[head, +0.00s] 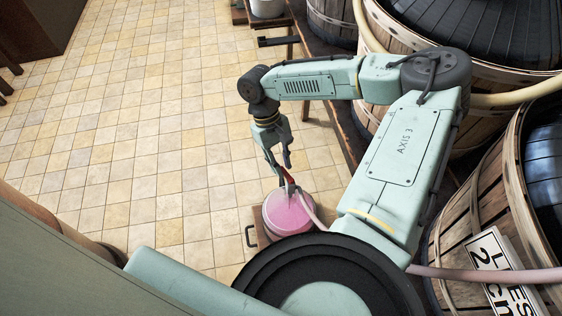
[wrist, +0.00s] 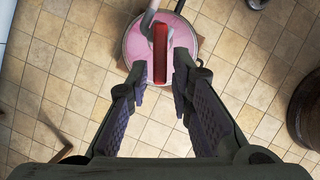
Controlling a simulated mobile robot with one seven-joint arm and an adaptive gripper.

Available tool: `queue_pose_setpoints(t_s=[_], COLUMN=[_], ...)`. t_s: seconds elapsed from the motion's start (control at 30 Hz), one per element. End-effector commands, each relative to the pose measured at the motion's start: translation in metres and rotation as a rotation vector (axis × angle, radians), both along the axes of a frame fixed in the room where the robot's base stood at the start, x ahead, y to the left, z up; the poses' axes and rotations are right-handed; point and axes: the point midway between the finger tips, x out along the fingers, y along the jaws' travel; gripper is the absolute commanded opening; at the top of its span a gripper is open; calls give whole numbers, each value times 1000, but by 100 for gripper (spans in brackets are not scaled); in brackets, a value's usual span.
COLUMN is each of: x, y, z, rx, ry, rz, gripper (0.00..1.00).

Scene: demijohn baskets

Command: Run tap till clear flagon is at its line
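A round, pale-walled vessel (head: 289,215) full of pink stands below my gripper; it looks like the clear flagon. The wrist view shows its pink top (wrist: 132,47) from above. I cannot make out a fill line. A red tap handle (wrist: 160,55) lies over the vessel in the wrist view, and a bit of red (head: 289,178) shows by my fingertips in the head view. My gripper (wrist: 159,72) is open, with one finger on each side of the handle and a gap visible at each side. The tap's spout is mostly hidden.
A wooden stand (head: 258,229) with a dark handle is under the vessel. A pink hose (head: 480,274) runs in from the right. Large wooden-slatted baskets (head: 480,205) holding dark demijohns crowd the right side. The tiled floor (head: 130,110) at left is clear.

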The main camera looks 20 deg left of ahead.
Motion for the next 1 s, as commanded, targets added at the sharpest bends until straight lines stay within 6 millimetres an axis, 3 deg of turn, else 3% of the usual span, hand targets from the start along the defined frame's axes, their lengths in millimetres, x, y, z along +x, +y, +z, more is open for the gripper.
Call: queue_pose_setpoints(t_s=[0.27,0.67,1.0], x=[0,1,7], y=[0,0,-6], z=[0,2,5], rx=[0,2,4], ry=[0,2,9], rz=[0,-19,-238], gripper=[0,0,0])
